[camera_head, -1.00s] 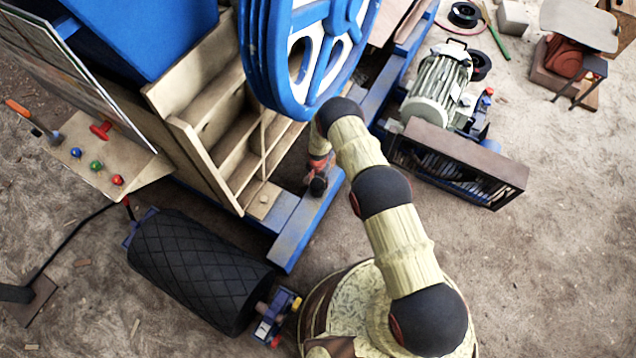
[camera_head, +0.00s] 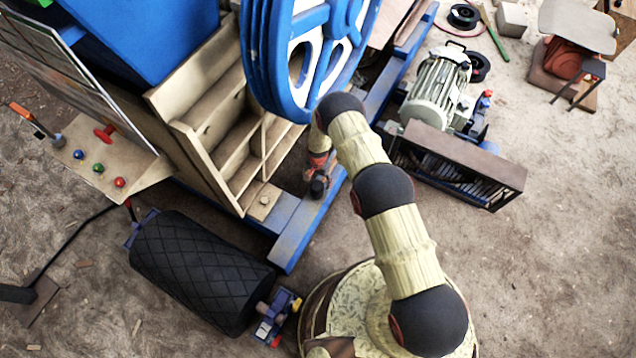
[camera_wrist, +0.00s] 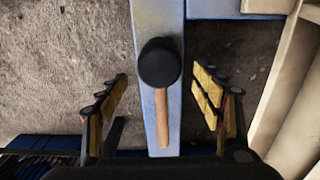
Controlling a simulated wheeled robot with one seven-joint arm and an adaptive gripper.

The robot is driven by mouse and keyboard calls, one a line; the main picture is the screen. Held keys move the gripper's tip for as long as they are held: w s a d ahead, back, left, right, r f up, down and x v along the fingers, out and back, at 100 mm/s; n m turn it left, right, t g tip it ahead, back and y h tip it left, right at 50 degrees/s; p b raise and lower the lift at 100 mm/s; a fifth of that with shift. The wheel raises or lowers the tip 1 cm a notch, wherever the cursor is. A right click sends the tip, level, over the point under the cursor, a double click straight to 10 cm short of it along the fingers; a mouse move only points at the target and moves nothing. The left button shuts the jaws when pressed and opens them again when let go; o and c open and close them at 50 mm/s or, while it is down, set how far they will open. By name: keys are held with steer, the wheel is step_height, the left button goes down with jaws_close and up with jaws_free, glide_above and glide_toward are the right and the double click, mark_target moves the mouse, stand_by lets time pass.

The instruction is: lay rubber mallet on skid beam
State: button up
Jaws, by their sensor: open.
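The rubber mallet, with a black head (camera_wrist: 159,63) and a pale wooden handle (camera_wrist: 162,118), shows in the wrist view. It lies along the blue skid beam (camera_wrist: 158,18), its handle toward my gripper. My gripper (camera_wrist: 162,92) is open, one yellow-padded finger on each side of the beam, and neither finger touches the mallet. In the head view my gripper (camera_head: 318,188) is beside the blue beam (camera_head: 308,222), below the blue flywheel. I cannot make out the mallet in the head view.
The blue flywheel (camera_head: 308,55) stands close to my arm. A wooden stepped frame (camera_head: 220,135) is to the left. A motor (camera_head: 437,88) and a brown grille box (camera_head: 458,168) are to the right. A black ribbed roller (camera_head: 200,268) lies lower left. Open dirt ground lies at right.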

step_height(320, 180, up, 4)
steer(key=shift+r+p, duration=0.1)
steer(key=shift+p, duration=0.5)
